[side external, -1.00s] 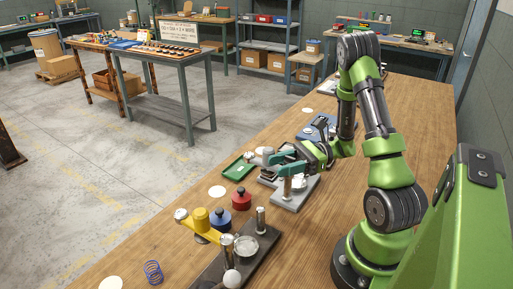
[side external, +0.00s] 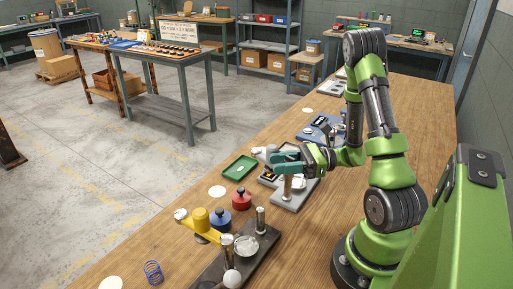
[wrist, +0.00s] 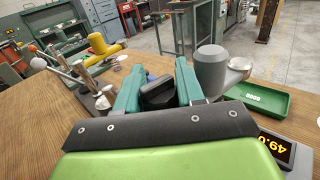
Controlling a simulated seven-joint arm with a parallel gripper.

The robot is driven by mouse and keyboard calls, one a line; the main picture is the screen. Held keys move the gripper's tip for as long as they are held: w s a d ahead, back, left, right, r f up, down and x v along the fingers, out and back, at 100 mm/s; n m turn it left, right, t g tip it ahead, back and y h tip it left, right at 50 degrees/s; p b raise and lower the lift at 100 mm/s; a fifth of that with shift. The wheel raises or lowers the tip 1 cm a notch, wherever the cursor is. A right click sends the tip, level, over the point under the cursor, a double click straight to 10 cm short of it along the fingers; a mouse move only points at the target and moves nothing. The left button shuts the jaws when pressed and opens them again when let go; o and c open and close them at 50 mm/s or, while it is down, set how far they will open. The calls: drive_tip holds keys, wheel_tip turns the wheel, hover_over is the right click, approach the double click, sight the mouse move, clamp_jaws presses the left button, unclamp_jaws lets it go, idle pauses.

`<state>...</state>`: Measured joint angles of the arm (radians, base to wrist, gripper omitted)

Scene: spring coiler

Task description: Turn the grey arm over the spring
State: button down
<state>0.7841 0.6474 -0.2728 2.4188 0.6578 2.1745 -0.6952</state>
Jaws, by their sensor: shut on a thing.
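The grey arm's thick round hub (wrist: 210,72) stands right of my fingers in the wrist view, with a pale knob (wrist: 238,63) beside it. In the side view the grey arm (side external: 268,151) shows just left of my gripper (side external: 286,160). My gripper's teal fingers (wrist: 160,88) are closed around a black rounded piece (wrist: 157,96). How that piece joins the grey arm is hidden. A metal post (side external: 287,187) stands under my gripper on a grey base (side external: 293,201). I cannot make out a spring under the grey arm.
A yellow-armed fixture (side external: 200,220) stands nearer the camera, with a blue spring (side external: 153,272) on the table beside it. Blue (side external: 220,222) and red (side external: 241,199) knobbed pieces and a green tray (side external: 239,167) lie close by. A lit display (wrist: 274,147) sits at lower right.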

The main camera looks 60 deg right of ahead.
drive_tip(key=shift+w+d+m+t+h, duration=0.1)
drive_tip(key=shift+d+m+t+h, duration=0.05)
drive_tip(key=shift+m+t+h, duration=0.85)
drive_tip(key=c, duration=1.1)
unclamp_jaws()
drive_tip(key=shift+o, duration=0.2)
drive_tip(key=v, duration=1.7)
drive_tip(key=shift+r, duration=0.25)
drive_tip(key=shift+w, duration=0.1)
drive_tip(key=shift+c, duration=0.4)
